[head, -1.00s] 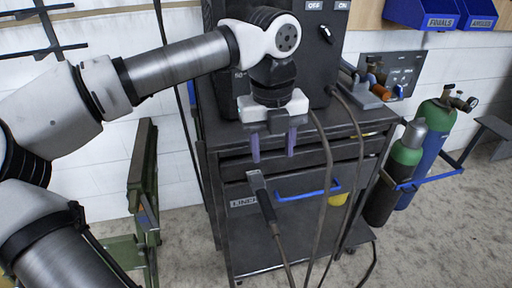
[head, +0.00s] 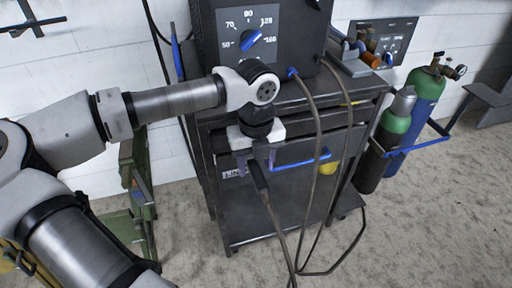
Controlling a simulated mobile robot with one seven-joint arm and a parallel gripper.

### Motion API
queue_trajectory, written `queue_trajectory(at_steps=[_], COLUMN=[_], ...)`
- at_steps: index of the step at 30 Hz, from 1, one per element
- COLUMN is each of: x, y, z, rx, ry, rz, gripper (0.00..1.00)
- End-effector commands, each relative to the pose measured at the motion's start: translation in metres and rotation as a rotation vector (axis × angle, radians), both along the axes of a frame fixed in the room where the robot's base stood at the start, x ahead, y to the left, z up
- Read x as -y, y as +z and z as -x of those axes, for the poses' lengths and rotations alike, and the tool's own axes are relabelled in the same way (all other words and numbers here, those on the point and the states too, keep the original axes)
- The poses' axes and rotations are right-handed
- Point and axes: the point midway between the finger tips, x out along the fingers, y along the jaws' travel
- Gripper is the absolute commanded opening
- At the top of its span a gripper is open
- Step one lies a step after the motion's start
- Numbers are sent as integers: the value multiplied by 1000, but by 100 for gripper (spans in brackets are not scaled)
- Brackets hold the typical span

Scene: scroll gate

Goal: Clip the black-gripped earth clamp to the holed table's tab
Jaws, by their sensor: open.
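The black-gripped clamp (head: 259,177) hangs in front of the dark welding cart, with its black cable running down toward the floor. My gripper (head: 257,163) is open and points down at the clamp's upper end, which lies between or just behind the fingers; contact cannot be told. The fingers are partly lost against the dark drawer. The clamp's jaws are not clearly seen. I cannot make out a holed table or its tab in this view.
The welder (head: 262,35) stands on the cart (head: 290,215), which has a blue drawer handle (head: 300,163). Cables (head: 312,200) hang right of my gripper. A green stand (head: 138,190) is at left, gas cylinders (head: 385,140) at right. Concrete floor at right is open.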

Motion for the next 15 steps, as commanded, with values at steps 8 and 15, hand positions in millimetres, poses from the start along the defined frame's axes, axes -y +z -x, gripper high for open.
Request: queue_trajectory(at_steps=[8, 15], x=[0, 0], y=[-7, -7], z=[0, 0], rx=[1, 0], ry=[-1, -1], rz=[1, 1], gripper=[49, 33])
